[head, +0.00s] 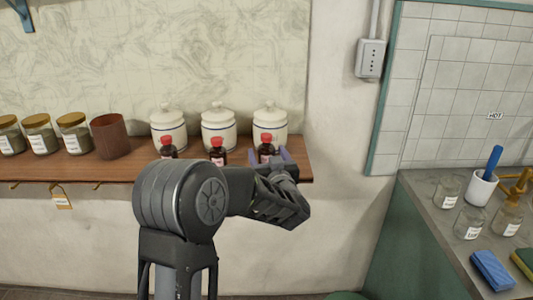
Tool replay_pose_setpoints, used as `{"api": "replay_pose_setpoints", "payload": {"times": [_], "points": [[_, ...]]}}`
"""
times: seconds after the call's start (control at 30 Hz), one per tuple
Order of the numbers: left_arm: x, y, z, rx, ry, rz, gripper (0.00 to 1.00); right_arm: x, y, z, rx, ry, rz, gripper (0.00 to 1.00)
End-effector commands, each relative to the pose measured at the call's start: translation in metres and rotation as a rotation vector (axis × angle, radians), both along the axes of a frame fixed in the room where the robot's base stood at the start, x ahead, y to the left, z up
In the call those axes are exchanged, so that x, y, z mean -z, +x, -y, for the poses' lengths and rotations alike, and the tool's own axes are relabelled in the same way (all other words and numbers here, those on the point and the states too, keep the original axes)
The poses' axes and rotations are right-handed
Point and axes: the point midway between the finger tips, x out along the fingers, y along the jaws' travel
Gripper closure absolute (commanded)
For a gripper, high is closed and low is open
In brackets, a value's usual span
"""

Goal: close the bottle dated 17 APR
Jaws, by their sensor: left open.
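Three small dark bottles with red caps stand in a row on the wooden shelf (140,167): a left one (168,152), a middle one (218,156) and a right one (266,152). Their labels are too small to read, so I cannot tell which is dated 17 APR. I cannot tell how tightly any cap sits. My left gripper (268,160) is open at the right bottle, with its purplish fingers on either side of the bottle's lower part. My arm hides part of the shelf's front edge. My right gripper is not in view.
Cream lidded jars (219,131) stand close behind the bottles. A brown cup (110,136) and labelled glass jars (73,133) stand to the left. The shelf ends just right of my gripper. A counter (436,222) with glass jars, a white cup (481,189) and a blue sponge (492,270) is at right.

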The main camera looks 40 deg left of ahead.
Motion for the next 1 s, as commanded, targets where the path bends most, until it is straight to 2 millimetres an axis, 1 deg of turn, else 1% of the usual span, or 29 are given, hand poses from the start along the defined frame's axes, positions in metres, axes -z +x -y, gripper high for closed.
{"api": "replay_pose_setpoints", "payload": {"times": [0.03, 0.17, 0.73, 0.77, 1.0], "points": [[-0.0014, 0.004, -0.0053, -0.002, 0.001, 0.0, 0.29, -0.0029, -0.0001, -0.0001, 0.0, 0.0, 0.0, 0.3], [-0.0005, 0.0093, -0.0103, 0.001, 0.001, 0.001, 0.29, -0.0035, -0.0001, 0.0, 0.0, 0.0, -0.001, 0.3], [0.0, 0.0092, -0.0102, 0.001, 0.0, 0.001, 0.29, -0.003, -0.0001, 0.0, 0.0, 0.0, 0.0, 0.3], [-0.0001, 0.0092, -0.0102, 0.001, 0.0, 0.001, 0.31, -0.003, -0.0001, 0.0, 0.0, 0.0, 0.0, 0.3], [-0.0001, 0.0091, -0.0101, 0.001, 0.0, 0.001, 0.5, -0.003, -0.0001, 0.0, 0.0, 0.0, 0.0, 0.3]]}}
